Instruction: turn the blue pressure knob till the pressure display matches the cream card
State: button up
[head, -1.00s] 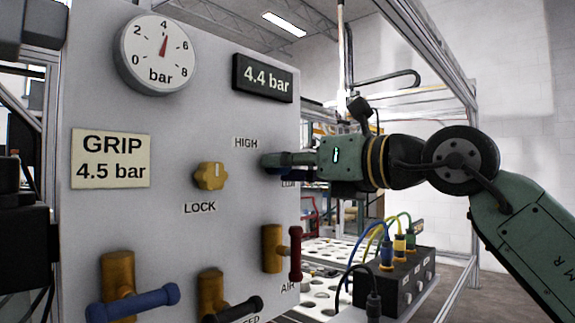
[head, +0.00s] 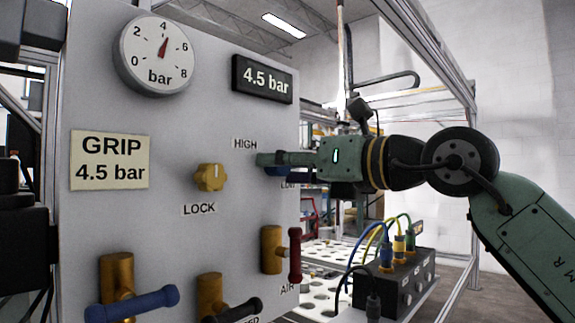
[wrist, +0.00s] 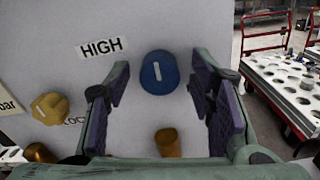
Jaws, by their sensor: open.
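The blue pressure knob (wrist: 159,73) shows in the wrist view, with a white mark pointing nearly straight up. My gripper (wrist: 160,108) is open, its fingers on either side of the knob and apart from it. In the head view my gripper (head: 268,160) is at the panel's right side, and the knob is mostly hidden behind it. The pressure display (head: 262,79) reads 4.5 bar. The cream card (head: 110,160) reads GRIP 4.5 bar, the same value.
A round gauge (head: 155,56) has its red needle just past 4. A yellow LOCK knob (head: 210,177) sits left of my gripper. Red, black and blue handled valves (head: 295,254) stick out below. A black box with cables (head: 395,280) stands at the right.

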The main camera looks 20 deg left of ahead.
jog(key=shift+d, duration=0.1)
jog(key=v, duration=1.1)
jog(key=shift+s+d, duration=0.15)
jog(key=shift+d, duration=0.25)
